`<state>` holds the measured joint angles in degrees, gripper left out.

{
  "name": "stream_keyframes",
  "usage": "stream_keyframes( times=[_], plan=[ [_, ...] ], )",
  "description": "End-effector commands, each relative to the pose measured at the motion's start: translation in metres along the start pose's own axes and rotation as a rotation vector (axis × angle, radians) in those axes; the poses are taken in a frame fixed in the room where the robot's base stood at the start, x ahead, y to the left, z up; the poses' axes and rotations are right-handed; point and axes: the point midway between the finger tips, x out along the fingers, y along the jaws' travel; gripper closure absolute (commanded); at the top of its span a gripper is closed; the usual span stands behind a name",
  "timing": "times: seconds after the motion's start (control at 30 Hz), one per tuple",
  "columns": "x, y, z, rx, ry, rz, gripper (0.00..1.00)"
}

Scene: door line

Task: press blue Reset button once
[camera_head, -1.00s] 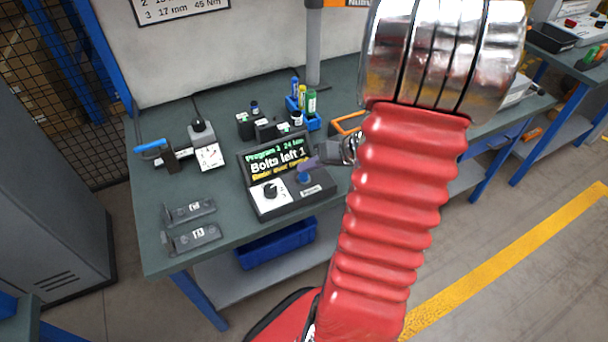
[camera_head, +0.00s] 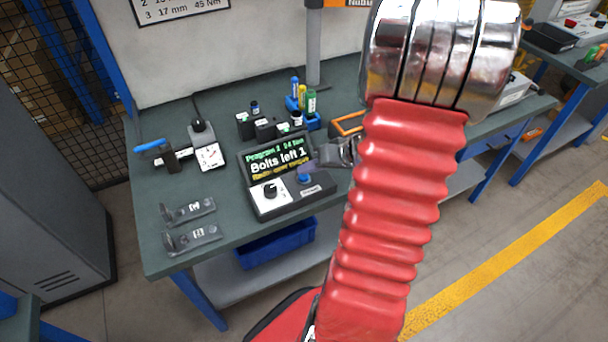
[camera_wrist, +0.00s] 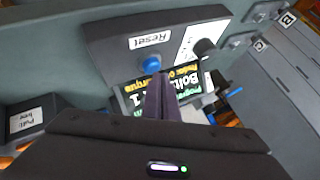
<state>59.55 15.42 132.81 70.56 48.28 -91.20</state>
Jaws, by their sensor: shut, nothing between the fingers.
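The blue Reset button (camera_head: 304,178) sits on the sloped front of a dark control box (camera_head: 290,201), right of a black knob (camera_head: 270,190). In the wrist view the button (camera_wrist: 152,64) is beside the white Reset label (camera_wrist: 150,40). My gripper (camera_head: 316,166) is shut and empty, its tips just above and behind the button in the head view. In the wrist view my gripper (camera_wrist: 160,82) points at the box, tips close to the button; a gap shows in the picture. The display (camera_head: 275,163) reads "Bolts left 1", with a yellow line below.
Two dark brackets (camera_head: 190,237) lie left of the box. A blue bin (camera_head: 275,245) is under the bench top.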

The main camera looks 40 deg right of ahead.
Motion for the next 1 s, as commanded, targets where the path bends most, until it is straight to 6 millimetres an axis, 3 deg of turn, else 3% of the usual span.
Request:
stream_keyframes(
  times=[1.0],
  plan=[
    [0.0053,0.0034,0.0041,-0.001,-0.001,0.0,1.0]
  ],
)
